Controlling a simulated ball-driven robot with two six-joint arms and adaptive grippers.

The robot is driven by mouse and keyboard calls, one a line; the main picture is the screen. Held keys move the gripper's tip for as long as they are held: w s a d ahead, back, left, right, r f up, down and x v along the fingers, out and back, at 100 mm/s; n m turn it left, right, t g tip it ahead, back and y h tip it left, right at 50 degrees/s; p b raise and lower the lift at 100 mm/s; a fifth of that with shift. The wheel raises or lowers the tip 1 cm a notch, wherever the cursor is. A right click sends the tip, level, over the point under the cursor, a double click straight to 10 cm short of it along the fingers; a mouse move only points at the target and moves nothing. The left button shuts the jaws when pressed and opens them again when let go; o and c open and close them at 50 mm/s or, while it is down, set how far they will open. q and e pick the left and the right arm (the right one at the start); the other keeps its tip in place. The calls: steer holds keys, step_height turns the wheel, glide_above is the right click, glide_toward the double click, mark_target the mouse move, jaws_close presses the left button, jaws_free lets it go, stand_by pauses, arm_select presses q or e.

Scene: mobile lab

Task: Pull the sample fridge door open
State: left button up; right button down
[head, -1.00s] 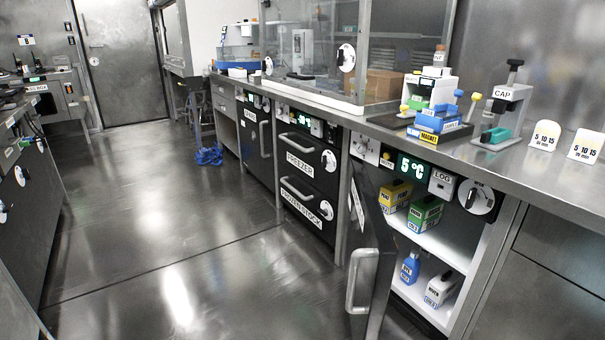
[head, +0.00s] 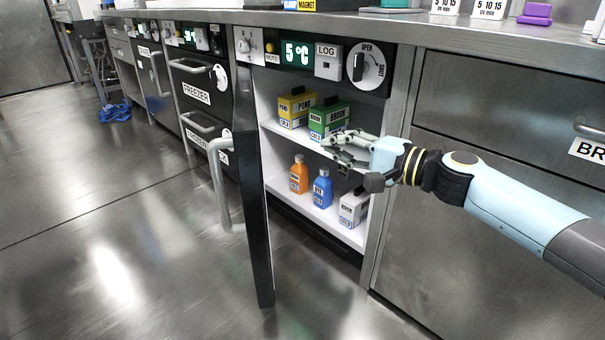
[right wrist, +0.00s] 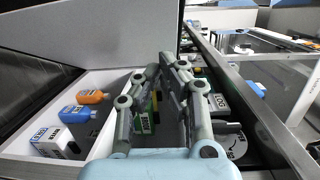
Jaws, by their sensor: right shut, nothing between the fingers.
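The sample fridge door (head: 252,190) stands open, sticking out from the cabinet front and seen nearly edge-on in the head view. Its silver handle (head: 219,182) is on the left, outer face. The white interior (head: 270,95) is exposed. My right gripper (head: 335,148) is shut and empty, in front of the opening, right of the door and apart from its handle. In the right wrist view the fingers (right wrist: 163,65) come together near a pale panel (right wrist: 90,40), probably the door's inner face; whether they touch it I cannot tell. My left gripper is out of view.
The fridge holds a yellow box (head: 297,106), a green box (head: 328,118), an orange bottle (head: 299,175), a blue bottle (head: 322,188) and a white carton (head: 353,207). Freezer drawers (head: 195,95) adjoin on the left. The counter (head: 400,25) runs above. Floor left of the door is clear.

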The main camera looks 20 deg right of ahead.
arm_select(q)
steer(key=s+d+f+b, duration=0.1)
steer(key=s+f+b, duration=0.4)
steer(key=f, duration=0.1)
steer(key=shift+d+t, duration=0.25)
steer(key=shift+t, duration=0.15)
arm_select(e)
steer(key=w+a+f+n, duration=0.1)
steer(key=w+a, duration=0.7)
steer(key=w, duration=0.4)
steer(key=shift+y, duration=0.4)
steer(key=shift+w+f, duration=0.1)
